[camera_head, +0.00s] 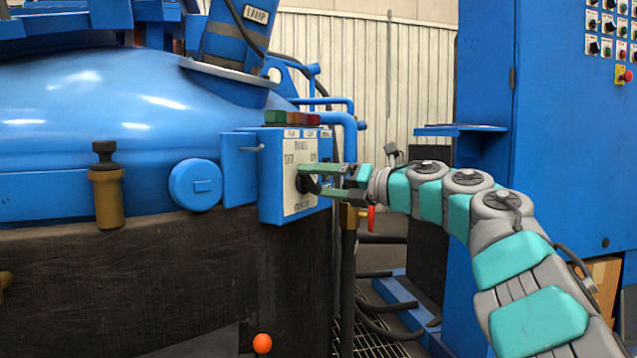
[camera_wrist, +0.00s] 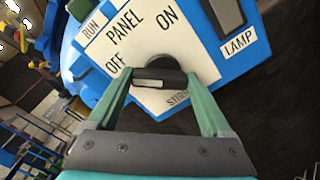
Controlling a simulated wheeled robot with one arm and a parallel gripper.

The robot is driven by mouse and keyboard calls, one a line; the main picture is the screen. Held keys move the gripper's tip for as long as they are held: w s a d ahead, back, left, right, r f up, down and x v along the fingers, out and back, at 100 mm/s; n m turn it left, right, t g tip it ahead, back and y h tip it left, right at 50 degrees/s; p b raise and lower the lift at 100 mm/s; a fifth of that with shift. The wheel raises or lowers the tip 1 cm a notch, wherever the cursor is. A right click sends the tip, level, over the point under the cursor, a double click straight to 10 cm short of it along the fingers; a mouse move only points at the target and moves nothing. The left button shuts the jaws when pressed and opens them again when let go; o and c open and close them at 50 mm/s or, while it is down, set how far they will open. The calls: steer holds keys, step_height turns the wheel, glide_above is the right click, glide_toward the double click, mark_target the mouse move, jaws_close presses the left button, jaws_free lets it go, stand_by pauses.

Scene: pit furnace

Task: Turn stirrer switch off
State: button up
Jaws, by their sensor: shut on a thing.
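The stirrer switch (camera_head: 302,184) is a dark knob on the white label plate (camera_head: 292,205) of a blue control box. The plate reads PANEL, OFF and ON. In the wrist view the switch (camera_wrist: 158,70) is a black knob with a pale mark on its front edge. The word at the plate's lower edge is partly hidden. My gripper (camera_head: 313,180) reaches it from the right. In the wrist view my gripper (camera_wrist: 158,84) has one green finger on each side of the knob and is shut on it. I cannot tell which label the knob points to.
Red and green lamps (camera_head: 292,118) sit on top of the box. A large blue furnace lid (camera_head: 90,110) is at the left. A tall blue cabinet (camera_head: 560,130) with buttons stands at the right. A red-handled valve (camera_head: 371,219) and pipes are just below my gripper.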

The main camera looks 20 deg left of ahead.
steer(key=o, duration=1.2)
steer(key=shift+c, duration=0.2)
steer(key=v, duration=0.7)
steer(key=shift+d, duration=0.4)
